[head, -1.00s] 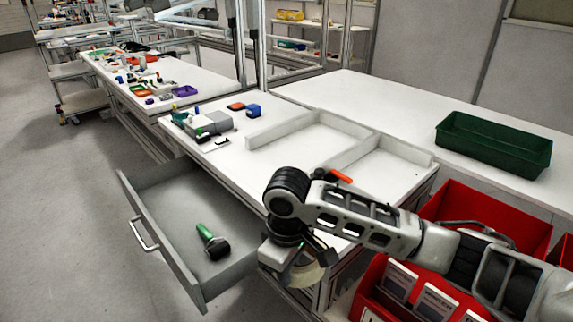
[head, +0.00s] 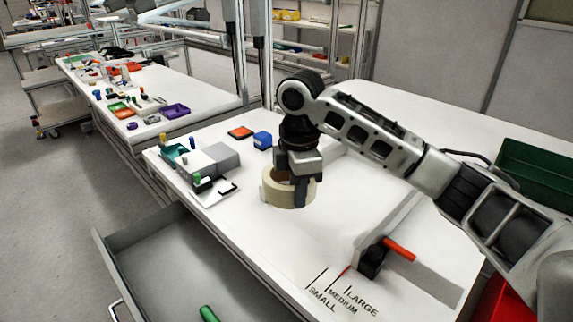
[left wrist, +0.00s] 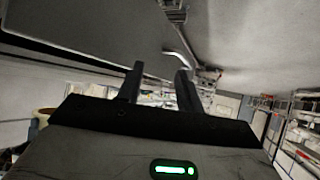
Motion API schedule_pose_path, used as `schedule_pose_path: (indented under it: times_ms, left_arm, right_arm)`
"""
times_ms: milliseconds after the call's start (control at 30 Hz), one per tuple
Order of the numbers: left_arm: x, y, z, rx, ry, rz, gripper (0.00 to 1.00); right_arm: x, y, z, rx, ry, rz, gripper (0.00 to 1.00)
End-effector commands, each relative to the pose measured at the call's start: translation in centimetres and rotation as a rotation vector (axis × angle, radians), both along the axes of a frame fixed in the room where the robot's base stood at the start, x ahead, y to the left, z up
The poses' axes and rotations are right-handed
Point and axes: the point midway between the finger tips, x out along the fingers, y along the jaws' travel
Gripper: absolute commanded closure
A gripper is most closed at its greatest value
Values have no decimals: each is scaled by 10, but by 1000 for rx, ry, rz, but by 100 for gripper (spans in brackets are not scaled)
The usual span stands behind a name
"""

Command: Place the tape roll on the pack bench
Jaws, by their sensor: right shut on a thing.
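My right gripper (head: 298,180) is shut on the beige tape roll (head: 274,193). The roll is over the white pack bench (head: 320,240), near the middle of its length. I cannot tell whether the roll touches the top. A finger covers part of the roll. My left gripper (left wrist: 159,80) is not in the head view. In the left wrist view its two fingers stand apart with nothing between them.
An open grey drawer (head: 165,262) juts from the bench's front, with a green-ended item (head: 208,313) in it. Small parts and a grey box (head: 214,158) lie left of the roll.

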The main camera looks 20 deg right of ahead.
Motion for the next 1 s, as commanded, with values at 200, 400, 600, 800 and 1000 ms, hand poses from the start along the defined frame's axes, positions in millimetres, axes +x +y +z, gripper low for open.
schedule_pose_path:
  times_ms: [200,400,600,800,1000]
  left_arm:
    - [-9,-1,-5,-3,23,3,64]
    - [-15,-1,-9,-2,40,3,64]
    - [-14,-1,-9,-1,38,3,64]
    - [-12,-1,-9,-2,34,3,64]
    - [-11,-1,-8,-3,31,3,64]
  right_arm:
    - [3,-25,-11,-3,3,-7,100]
    - [11,-74,-33,-4,3,-9,100]
    - [18,-110,-67,-1,4,-5,100]
    - [22,-128,-88,0,0,-2,100]
    - [23,-140,-104,-2,2,-3,100]
